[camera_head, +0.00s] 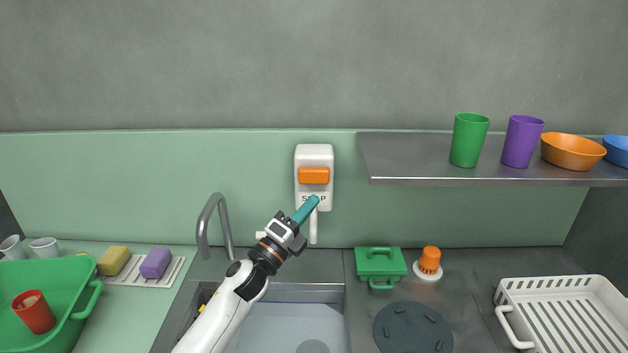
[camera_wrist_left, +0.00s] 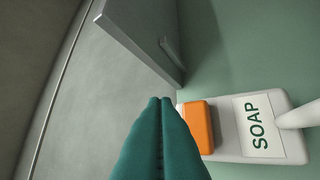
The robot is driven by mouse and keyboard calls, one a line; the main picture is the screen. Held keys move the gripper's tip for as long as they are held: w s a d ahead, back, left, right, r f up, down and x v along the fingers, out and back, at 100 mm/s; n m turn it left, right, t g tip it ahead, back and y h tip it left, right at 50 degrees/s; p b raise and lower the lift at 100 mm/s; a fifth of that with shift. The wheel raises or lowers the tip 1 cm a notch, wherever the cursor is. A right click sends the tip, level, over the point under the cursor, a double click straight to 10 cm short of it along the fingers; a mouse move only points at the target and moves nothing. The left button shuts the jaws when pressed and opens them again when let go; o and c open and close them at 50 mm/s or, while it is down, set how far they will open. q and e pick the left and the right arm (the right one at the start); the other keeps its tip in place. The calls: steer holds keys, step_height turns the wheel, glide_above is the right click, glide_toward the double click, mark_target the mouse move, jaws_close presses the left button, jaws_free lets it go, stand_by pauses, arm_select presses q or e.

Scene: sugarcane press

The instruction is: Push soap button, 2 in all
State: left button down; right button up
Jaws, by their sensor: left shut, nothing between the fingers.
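The white soap dispenser (camera_head: 314,160) is mounted on the green wall panel above the sink. Its orange button (camera_head: 314,175) is on the front, above the SOAP label and the white spout. My left gripper (camera_head: 314,201) is shut and empty. In the head view its teal fingertips overlap the label, just below the button. In the left wrist view the shut fingers (camera_wrist_left: 160,102) point toward the wall, with the orange button (camera_wrist_left: 197,126) beside them on the right and the label (camera_wrist_left: 258,124) farther right. I cannot tell whether the fingers touch the dispenser. My right gripper is not in view.
A metal shelf (camera_head: 410,166) with cups and bowls juts out right of the dispenser. A faucet (camera_head: 213,222) and sink (camera_head: 290,323) lie below. A green lidded box (camera_head: 380,264), an orange-topped object (camera_head: 429,260) and a white rack (camera_head: 560,310) stand right.

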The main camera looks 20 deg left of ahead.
mark_target(316, 177)
arm_select(q)
steer(key=w+b, duration=0.1)
steer(key=w, duration=0.1)
steer(key=w+a+b, duration=0.1)
steer(key=w, duration=0.1)
steer(key=w+a+b, duration=0.1)
steer(key=w, duration=0.2)
steer(key=shift+s, duration=0.1)
stand_by(1.9)
steer(key=shift+w+a+b, duration=0.1)
steer(key=shift+w+b, duration=0.2)
steer(key=shift+w, duration=0.15)
steer(key=shift+w+a+b, duration=0.25)
steer(key=shift+w+b, duration=0.35)
steer(key=shift+w, duration=0.1)
stand_by(0.8)
steer(key=shift+s, duration=0.1)
steer(key=shift+s+d+p, duration=0.15)
steer(key=shift+s+p, duration=0.2)
steer(key=shift+s, duration=0.2)
steer(key=shift+s+d+p, duration=0.15)
steer(key=shift+s+p, duration=0.15)
steer(key=shift+s, duration=0.2)
